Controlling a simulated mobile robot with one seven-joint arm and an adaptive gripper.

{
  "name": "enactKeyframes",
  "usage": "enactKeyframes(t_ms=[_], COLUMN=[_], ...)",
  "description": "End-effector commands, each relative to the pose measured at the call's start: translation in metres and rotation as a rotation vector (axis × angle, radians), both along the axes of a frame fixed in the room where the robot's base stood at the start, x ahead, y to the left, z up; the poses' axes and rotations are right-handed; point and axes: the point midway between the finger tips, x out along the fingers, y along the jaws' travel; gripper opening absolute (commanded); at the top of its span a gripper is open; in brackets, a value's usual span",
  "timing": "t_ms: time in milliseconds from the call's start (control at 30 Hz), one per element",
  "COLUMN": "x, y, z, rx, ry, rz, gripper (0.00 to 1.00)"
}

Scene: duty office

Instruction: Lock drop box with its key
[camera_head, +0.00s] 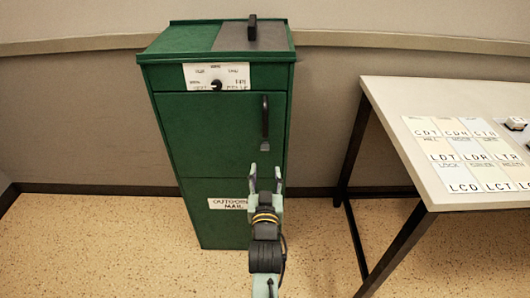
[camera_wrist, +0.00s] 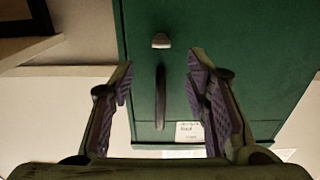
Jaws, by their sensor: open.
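The green drop box (camera_head: 190,130) stands upright against the wall, its door shut. A white plate (camera_head: 200,74) with small markings is on its upper front, with a round black knob or lock (camera_head: 216,85) on it. A black vertical handle (camera_head: 265,116) is on the door's right side; it also shows in the wrist view (camera_wrist: 160,97). My gripper (camera_head: 265,174) is open and empty in front of the door, below the handle. In the wrist view its fingers (camera_wrist: 160,75) are spread, with the handle showing between them. I cannot make out a key.
A table (camera_head: 450,91) with dark legs stands at the right. It bears a sheet of lettered cards (camera_head: 470,155) and small white and dark items (camera_head: 516,123) at its right edge. A black grip (camera_head: 252,28) is on the box top. Floor between box and table is clear.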

Motion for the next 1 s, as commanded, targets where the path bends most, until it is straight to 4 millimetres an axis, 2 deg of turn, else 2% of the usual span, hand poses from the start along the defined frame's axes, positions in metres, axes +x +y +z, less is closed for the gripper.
enactKeyframes(t_ms=[300, 500, 700, 933, 1000], x=[0.059, 0.088, 0.1, 0.1, 0.1], y=[0.001, 0.001, 0.001, 0.002, 0.002], z=[0.005, 0.004, 0.003, 0.002, 0.002], rx=[-0.001, -0.001, 0.0, 0.0, 0.0], ry=[-0.005, -0.006, -0.005, -0.005, -0.005], rz=[0.002, 0.002, 0.003, 0.003, 0.003], gripper=[0.43, 0.43, 0.43, 0.43, 0.4])
